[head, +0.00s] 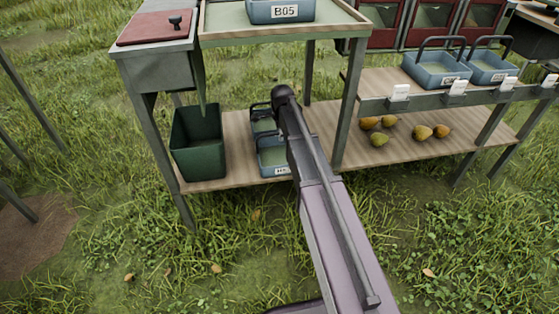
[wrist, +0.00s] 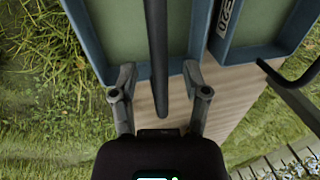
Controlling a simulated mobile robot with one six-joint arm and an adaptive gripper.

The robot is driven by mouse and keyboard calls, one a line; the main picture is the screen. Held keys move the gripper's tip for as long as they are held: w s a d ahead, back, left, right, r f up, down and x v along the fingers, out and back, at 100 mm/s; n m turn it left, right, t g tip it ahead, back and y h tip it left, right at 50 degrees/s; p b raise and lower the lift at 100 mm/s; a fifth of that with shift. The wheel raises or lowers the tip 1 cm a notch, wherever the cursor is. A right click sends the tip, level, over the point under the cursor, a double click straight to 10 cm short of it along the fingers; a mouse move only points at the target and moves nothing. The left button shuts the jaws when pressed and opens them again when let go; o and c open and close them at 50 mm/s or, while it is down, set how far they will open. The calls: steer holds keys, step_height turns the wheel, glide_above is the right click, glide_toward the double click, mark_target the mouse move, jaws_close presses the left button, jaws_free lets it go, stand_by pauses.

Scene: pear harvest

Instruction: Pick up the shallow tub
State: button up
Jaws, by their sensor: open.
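A shallow blue tub (wrist: 83,35) with a pale green inside fills the upper middle of the wrist view. Its dark handle bar (wrist: 157,60) runs down the picture between my fingers. My gripper (wrist: 160,76) is open, with one finger on each side of the bar and the fingertips over the tub's near rim; I cannot tell whether they touch. In the head view, two blue tubs stand on the lower wooden shelf, a front one (head: 266,168) and a rear one (head: 259,127). My arm partly covers them and hides the gripper there.
A second labelled blue tub (wrist: 228,52) is close on the right. A dark green bin (head: 198,145) stands left of the tubs. The upper shelf (head: 335,22) carries a tub labelled B05 (head: 280,12). Pears (head: 423,132) lie on the right lower shelf, with two handled tubs (head: 437,72) above.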

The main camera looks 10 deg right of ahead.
steer(key=shift+w+f+b, duration=0.15)
steer(key=shift+f+b, duration=0.15)
steer(key=shift+f, duration=0.2)
jaws_close()
stand_by(0.3)
